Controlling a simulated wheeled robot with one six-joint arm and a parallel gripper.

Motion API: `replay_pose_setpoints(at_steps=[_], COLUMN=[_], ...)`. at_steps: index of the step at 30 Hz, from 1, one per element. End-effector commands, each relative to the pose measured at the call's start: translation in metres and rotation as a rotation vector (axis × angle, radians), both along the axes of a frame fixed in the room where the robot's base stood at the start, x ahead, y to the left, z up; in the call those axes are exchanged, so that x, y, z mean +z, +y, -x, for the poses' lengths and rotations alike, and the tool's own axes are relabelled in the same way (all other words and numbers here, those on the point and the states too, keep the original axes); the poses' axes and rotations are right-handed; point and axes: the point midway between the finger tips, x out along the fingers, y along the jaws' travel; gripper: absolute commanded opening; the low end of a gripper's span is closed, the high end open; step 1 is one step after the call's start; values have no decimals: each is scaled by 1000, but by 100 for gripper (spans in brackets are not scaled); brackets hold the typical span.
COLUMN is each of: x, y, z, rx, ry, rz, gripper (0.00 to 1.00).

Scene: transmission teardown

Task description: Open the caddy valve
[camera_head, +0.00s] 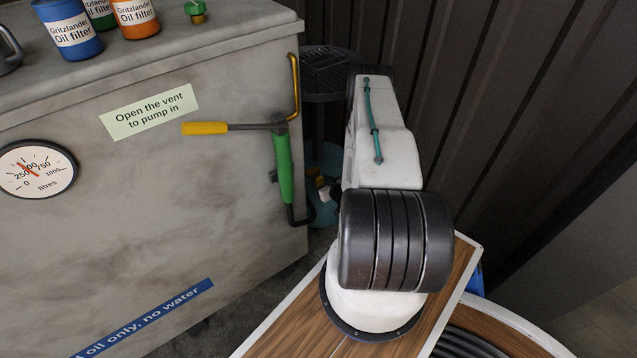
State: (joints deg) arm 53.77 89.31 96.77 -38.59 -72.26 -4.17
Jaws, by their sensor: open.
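No part in view is plainly marked as the caddy valve. On the right edge of the grey tank (200,250) is a fitting with a level yellow lever (205,128) pointing left. A green grip (283,165) hangs below the lever's grey joint, and a bent yellow pipe (294,85) rises above it. I cannot tell which part is the caddy's. My white arm reaches away from me at centre right, apart from the lever in the picture.
A teal container (322,162) stands behind the tank corner, partly hidden by my arm. A dark round-topped stand (328,62) is behind. A blue oil filter (70,32) and an orange one (135,15) sit on the tank top. A dark ribbed wall (540,100) closes the right.

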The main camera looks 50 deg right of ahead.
Motion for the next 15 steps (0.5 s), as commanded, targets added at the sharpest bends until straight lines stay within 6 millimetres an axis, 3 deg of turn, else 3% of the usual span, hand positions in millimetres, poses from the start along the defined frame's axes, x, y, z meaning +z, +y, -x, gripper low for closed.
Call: replay_pose_setpoints(at_steps=[11,15], x=[-4,-4], y=[1,1], z=[-9,-9], rx=[4,4], ry=[1,1], rz=[-2,-2], gripper=[63,27])
